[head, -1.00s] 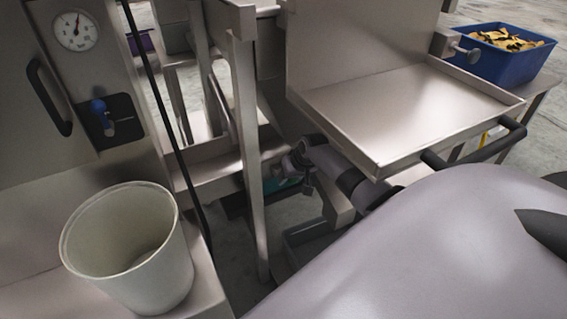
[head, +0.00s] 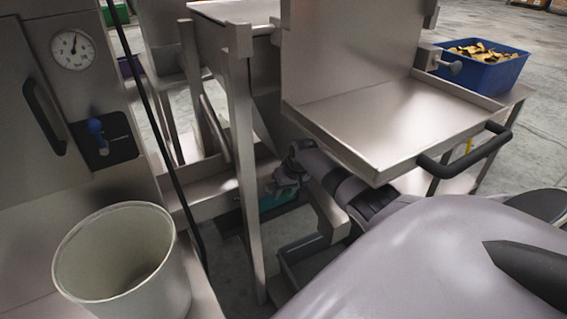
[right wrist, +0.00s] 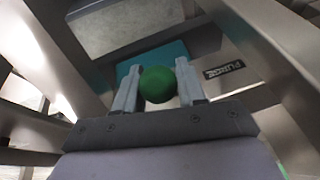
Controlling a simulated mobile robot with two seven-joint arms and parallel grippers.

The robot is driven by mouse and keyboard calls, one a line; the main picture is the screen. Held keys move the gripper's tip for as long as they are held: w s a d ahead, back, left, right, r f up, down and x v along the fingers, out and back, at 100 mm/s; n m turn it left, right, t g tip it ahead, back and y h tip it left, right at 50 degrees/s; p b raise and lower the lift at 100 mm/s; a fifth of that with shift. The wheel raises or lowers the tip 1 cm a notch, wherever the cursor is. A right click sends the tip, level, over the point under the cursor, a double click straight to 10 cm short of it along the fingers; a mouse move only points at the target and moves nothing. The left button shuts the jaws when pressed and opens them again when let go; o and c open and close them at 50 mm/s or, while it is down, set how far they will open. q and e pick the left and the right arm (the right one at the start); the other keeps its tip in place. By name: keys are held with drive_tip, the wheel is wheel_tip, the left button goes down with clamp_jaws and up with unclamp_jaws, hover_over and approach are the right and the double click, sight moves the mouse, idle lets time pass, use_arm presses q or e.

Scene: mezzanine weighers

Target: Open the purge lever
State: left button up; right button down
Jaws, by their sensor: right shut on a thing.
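The purge lever shows as a green ball knob (right wrist: 158,84) in the right wrist view, in front of a teal plate (right wrist: 190,52). A dark PURGE label (right wrist: 224,71) is just right of it. My right gripper (right wrist: 158,88) has one finger on each side of the knob and is shut on it. In the head view my right gripper (head: 287,178) reaches low between the steel frame posts, by the teal plate (head: 280,198). The knob is hidden there, and the lever's shaft does not show clearly. My left gripper is not in view.
A steel tray (head: 400,125) with a dark handle (head: 465,150) overhangs my right forearm. A steel post (head: 245,180) stands just left of the gripper. A blue-handled valve (head: 97,132), a gauge (head: 73,49) and a pale bucket (head: 120,255) are at left. A blue crate (head: 485,76) is back right.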

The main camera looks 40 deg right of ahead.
drive_tip(key=c, duration=0.8)
unclamp_jaws()
drive_tip(key=shift+r, duration=0.1)
drive_tip(key=shift+s+r+p, duration=0.1)
drive_tip(key=shift+r+p, duration=0.35)
drive_tip(key=shift+r, duration=0.1)
drive_tip(key=p+v, duration=0.2)
drive_tip(key=v, duration=0.3)
drive_tip(key=shift+p, duration=0.35)
drive_tip(key=shift+s+r, duration=0.25)
drive_tip(key=shift+r, duration=0.2)
